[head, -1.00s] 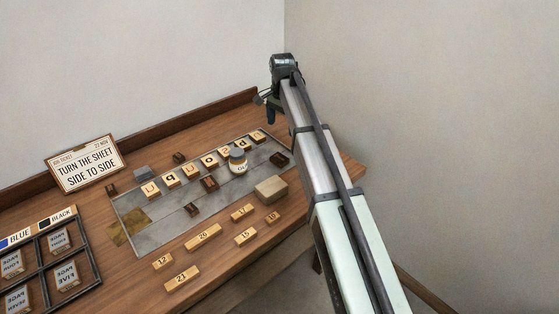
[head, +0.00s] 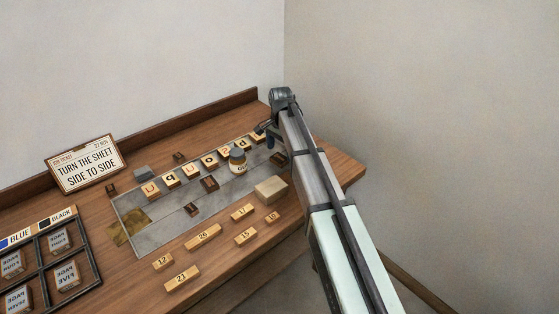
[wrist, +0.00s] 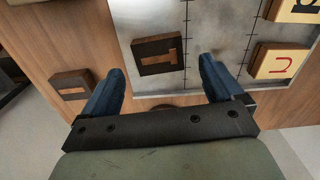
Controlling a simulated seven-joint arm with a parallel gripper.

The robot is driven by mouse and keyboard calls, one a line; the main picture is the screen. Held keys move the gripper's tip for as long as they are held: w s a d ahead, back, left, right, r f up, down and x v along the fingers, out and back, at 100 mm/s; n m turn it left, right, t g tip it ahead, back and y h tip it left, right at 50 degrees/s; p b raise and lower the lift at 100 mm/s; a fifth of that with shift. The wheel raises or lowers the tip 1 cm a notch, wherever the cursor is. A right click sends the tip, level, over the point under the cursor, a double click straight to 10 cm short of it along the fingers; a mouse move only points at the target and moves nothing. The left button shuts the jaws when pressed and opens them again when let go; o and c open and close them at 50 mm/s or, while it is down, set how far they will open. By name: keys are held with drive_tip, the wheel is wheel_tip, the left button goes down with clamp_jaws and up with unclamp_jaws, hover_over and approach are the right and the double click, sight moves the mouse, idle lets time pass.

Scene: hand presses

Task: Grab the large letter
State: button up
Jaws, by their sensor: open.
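Cream letter tiles (head: 190,170) stand in a slanting row on the grey metal plate (head: 150,238) in the head view. Two of them show at the wrist view's right, one with a red letter (wrist: 278,62). A dark wooden block with a copper T-like letter (wrist: 158,53) lies on the plate, ahead of and between my fingertips. I cannot tell which piece counts as the large letter. My gripper (wrist: 162,68) is open, with blue fingers apart and nothing between them. In the head view my gripper (head: 266,134) is over the plate's far right end, partly hidden by my arm.
A smaller dark block (wrist: 72,85) lies on the wood left of my left finger. A sign (head: 85,164) stands at the back left, a compartment tray (head: 97,279) in front.

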sight(280, 160)
drive_tip(key=shift+s+f, duration=0.1)
drive_tip(key=shift+f, duration=1.3)
drive_tip(key=shift+c, duration=0.4)
drive_tip(key=c, duration=1.1)
